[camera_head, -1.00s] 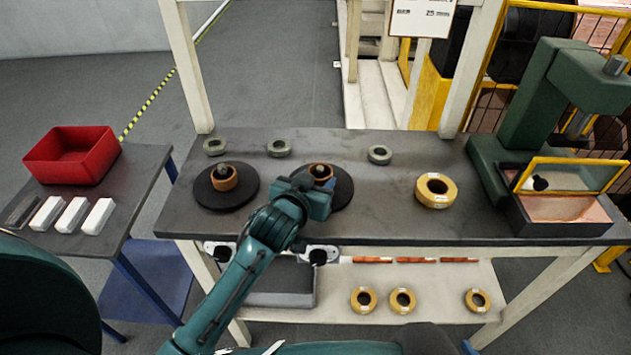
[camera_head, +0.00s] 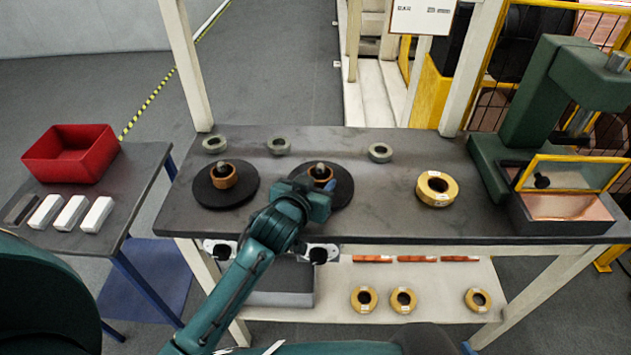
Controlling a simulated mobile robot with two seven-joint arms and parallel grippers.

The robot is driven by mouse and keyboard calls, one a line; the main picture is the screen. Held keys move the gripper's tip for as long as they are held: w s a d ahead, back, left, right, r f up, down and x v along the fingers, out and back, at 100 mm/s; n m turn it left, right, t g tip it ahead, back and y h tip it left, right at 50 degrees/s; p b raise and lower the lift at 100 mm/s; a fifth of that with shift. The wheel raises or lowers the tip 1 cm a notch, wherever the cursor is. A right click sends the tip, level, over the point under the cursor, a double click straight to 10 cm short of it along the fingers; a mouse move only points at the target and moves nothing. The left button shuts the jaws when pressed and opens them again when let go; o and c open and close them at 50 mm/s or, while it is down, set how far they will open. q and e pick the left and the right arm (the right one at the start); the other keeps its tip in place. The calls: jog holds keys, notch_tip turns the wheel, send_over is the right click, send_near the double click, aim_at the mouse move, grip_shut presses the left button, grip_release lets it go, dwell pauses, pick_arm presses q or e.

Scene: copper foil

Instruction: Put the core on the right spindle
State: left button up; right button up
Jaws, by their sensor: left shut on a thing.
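A brown ring-shaped core (camera_head: 321,172) is at the right spindle, over the right black disc (camera_head: 343,187). The dark tip of the right spindle (camera_head: 320,168) shows inside the ring. My left gripper (camera_head: 326,188) is shut on this core from the near side; its fingers are partly hidden by the wrist. I cannot tell whether the core rests on the disc. Another brown core (camera_head: 223,181) sits around the left spindle (camera_head: 221,170) on the left black disc (camera_head: 240,192). My right gripper is not in view.
Several grey rings, including one at the back (camera_head: 380,152), lie on the bench (camera_head: 390,215). A yellow roll (camera_head: 436,189) lies right of the discs. A green press (camera_head: 545,110) stands at the right end. A red bin (camera_head: 70,153) and white blocks (camera_head: 72,212) occupy the left side table.

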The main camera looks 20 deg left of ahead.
pick_arm(q)
jog(key=o, duration=1)
jog(key=shift+o, duration=0.4)
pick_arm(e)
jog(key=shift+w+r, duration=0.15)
